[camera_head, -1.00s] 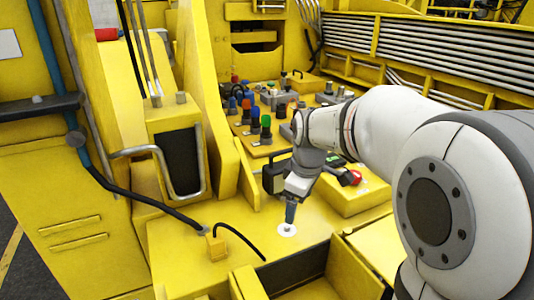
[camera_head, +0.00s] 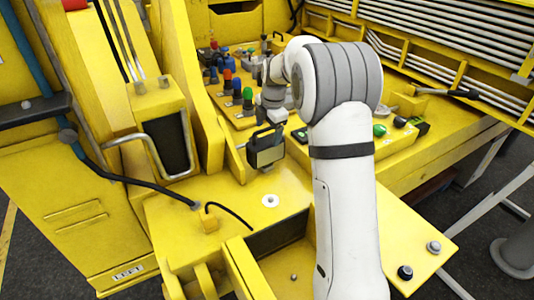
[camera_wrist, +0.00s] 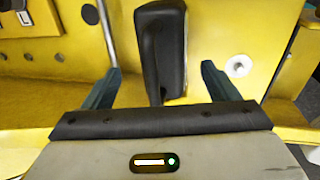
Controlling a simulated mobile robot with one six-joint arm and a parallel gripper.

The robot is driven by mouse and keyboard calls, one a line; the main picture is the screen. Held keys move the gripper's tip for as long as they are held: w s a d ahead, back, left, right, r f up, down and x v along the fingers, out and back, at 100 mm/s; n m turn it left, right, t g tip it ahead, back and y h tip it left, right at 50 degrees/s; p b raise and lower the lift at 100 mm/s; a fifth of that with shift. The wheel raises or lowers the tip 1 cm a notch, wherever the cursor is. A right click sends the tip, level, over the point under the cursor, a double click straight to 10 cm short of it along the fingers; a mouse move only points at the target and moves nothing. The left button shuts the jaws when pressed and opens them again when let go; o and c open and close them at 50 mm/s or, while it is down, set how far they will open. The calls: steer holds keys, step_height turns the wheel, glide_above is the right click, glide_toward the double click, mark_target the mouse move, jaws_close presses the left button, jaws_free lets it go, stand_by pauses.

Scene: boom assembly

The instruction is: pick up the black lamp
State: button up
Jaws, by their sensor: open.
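The black lamp (camera_head: 265,150) is a boxy lamp with a dark frame and a paler front face. It stands on the yellow deck just left of my arm in the head view. In the wrist view the black lamp (camera_wrist: 170,45) shows as a tall dark shape ahead of my gripper (camera_wrist: 160,70). The two dark teal fingers are spread wide, one on each side of it, with gaps on both sides. In the head view the fingertips are hidden, and my wrist is just above the lamp.
A white disc (camera_head: 270,201) lies on the yellow deck in front of the lamp, beside a black cable (camera_head: 230,214). A panel of coloured knobs (camera_head: 240,92) is behind. A metal bar handle (camera_head: 150,145) is to the left. An open yellow recess (camera_head: 280,236) is in front.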

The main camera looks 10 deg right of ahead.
mark_target(267, 140)
steer(key=f, duration=0.3)
steer(key=shift+w+a+f, duration=0.1)
steer(key=shift+w, duration=0.2)
steer(key=shift+c, duration=0.2)
jaws_close()
steer(key=shift+w, duration=0.1)
stand_by(0.5)
